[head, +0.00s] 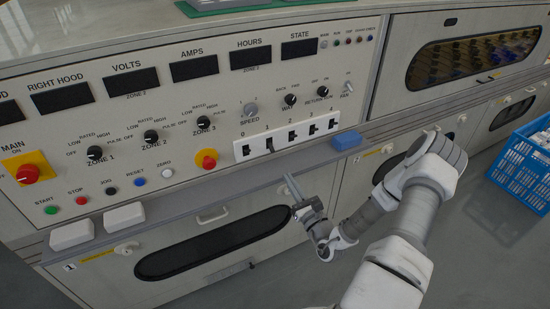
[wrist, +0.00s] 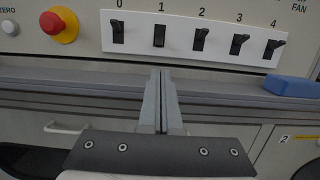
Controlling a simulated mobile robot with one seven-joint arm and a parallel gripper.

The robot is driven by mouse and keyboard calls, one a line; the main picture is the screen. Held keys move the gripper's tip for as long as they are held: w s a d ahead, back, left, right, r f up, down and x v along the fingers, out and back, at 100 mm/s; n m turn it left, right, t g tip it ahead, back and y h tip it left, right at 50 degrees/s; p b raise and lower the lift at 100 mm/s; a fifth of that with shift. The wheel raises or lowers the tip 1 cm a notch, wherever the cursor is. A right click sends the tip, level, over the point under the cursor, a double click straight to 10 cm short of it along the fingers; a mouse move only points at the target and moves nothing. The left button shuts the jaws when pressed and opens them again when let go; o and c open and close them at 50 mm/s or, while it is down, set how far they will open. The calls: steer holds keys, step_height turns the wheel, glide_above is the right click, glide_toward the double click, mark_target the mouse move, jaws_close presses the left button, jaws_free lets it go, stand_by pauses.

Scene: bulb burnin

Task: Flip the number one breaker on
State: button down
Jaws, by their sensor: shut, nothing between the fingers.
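The breaker strip (head: 258,156) is a white plate with black toggles numbered 0 to 4 on the lower panel. The number one breaker (head: 269,145) is second from the left; its lever hangs lower than its neighbours' levers in the head view. In the wrist view the number one breaker (wrist: 159,36) stands above my fingertips, almost in line with them. My gripper (head: 289,180) is shut and empty, in front of the ledge below the strip and apart from the breaker. The wrist view shows my gripper (wrist: 160,72) with both fingers together.
A blue block (head: 347,140) sits on the ledge right of the strip. A red mushroom button (head: 207,161) is left of it, with knobs (head: 203,122) above. A grey ledge (head: 180,197) runs below the panel. A blue crate (head: 525,160) stands on the floor at right.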

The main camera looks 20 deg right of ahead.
mark_target(271, 148)
steer(key=shift+w, duration=0.1)
steer(key=w, duration=0.3)
steer(key=w+r+b, duration=0.1)
steer(key=w, duration=0.2)
steer(key=w+r+b, duration=0.1)
steer(key=w, duration=0.2)
steer(key=shift+w+a, duration=0.2)
steer(key=shift+w, duration=0.15)
